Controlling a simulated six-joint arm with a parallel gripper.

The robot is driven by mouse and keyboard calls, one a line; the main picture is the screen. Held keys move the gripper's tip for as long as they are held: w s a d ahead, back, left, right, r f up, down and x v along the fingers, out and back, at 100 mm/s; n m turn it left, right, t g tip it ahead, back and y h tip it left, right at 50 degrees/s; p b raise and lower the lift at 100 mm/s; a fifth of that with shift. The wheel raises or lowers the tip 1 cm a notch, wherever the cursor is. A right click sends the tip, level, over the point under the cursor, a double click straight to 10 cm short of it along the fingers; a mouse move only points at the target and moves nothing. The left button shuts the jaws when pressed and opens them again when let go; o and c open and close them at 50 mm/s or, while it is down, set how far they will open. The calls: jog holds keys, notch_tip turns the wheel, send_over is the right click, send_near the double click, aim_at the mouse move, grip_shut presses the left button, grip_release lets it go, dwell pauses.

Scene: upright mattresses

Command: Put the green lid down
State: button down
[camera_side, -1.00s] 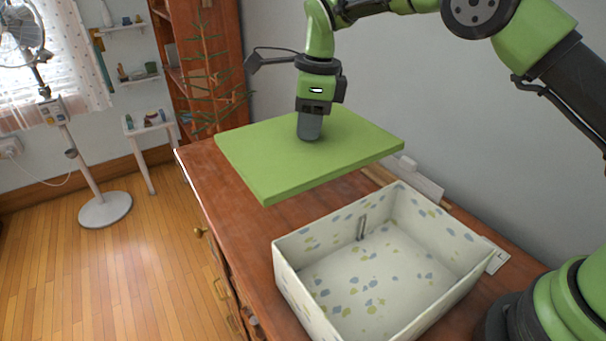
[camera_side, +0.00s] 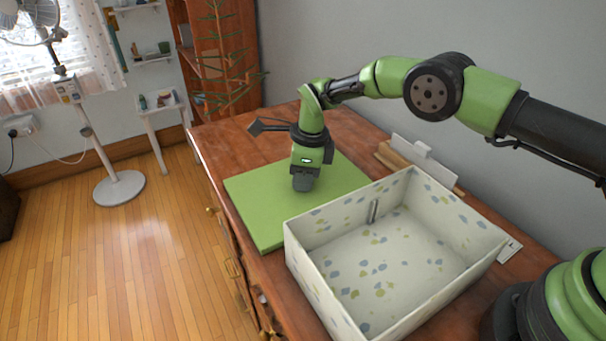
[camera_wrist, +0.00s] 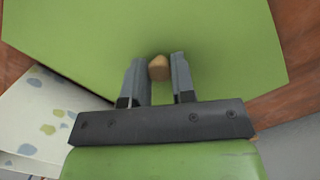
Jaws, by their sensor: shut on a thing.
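The green lid (camera_side: 252,196) is a flat square board. In the side view it lies flat at or very close to the wooden dresser top, behind the patterned box; I cannot tell whether it touches the wood. It fills much of the wrist view (camera_wrist: 80,35). My gripper (camera_side: 303,184) points down at the lid's middle. In the wrist view my gripper (camera_wrist: 158,75) has its two fingers around a small tan knob (camera_wrist: 159,67) on the lid, shut on it. The open box (camera_side: 330,275), white with blue and yellow-green spots, stands empty in front of the lid.
The wooden dresser top (camera_side: 240,145) is bare behind the lid. A standing fan (camera_side: 95,150) is on the floor at left, away from the dresser.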

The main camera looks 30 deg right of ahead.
jog(key=shift+f, duration=0.15)
jog(key=c, duration=1)
grip_release()
jog(key=shift+o, duration=0.2)
notch_tip(320, 180, up, 12)
jog(key=d, duration=0.1)
jog(key=shift+s+d+r, duration=0.15)
jog(key=shift+s+r, duration=0.1)
jog(key=shift+s, duration=0.15)
jog(key=s+d+r+n+t, duration=0.25)
jog(key=s+r+n, duration=0.3)
jog(key=r, duration=0.35)
jog(key=s+d+r+n+t, duration=0.1)
jog(key=s+d+r+n, duration=0.2)
jog(key=s+r+n, duration=0.35)
jog(key=s+d+r+n+t, duration=0.1)
jog(key=s+d+n+t, duration=0.2)
jog(key=s+n, duration=0.5)
jog(key=s, duration=0.9)
jog(key=shift+s+n+y, duration=0.15)
jog(key=shift+n+y, duration=0.25)
